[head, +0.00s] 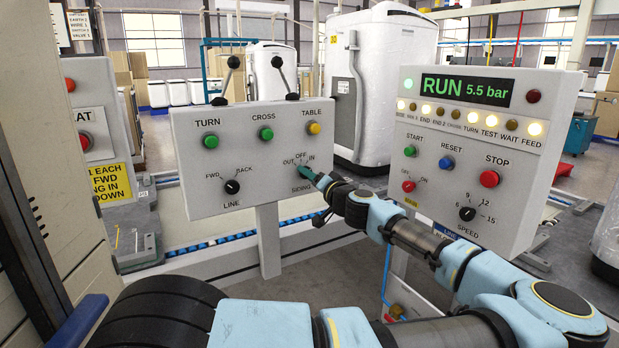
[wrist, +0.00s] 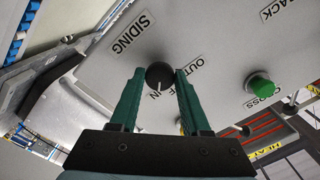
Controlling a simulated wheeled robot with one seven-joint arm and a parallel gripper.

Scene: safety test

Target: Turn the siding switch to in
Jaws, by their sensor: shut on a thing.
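The SIDING switch is a small round black knob (wrist: 159,75) on the grey control panel (head: 240,170). In the wrist view it sits between the two green fingers of my gripper (wrist: 160,82), which is shut on it. The IN mark shows just below the knob, between the fingers. The OUT mark is to its upper right, and the OFF mark is partly hidden by a finger. In the head view my gripper (head: 309,174) reaches the panel under the OUT, OFF and IN marks and hides the knob. I cannot tell which way its pointer faces.
The LINE knob (head: 232,187) is left of the switch. The green CROSS button (head: 266,133) and yellow TABLE button (head: 314,128) are above it. Two black levers stand on the panel's top. A second panel (head: 460,140), reading RUN 5.5 bar with a red STOP button (head: 489,179), stands right.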

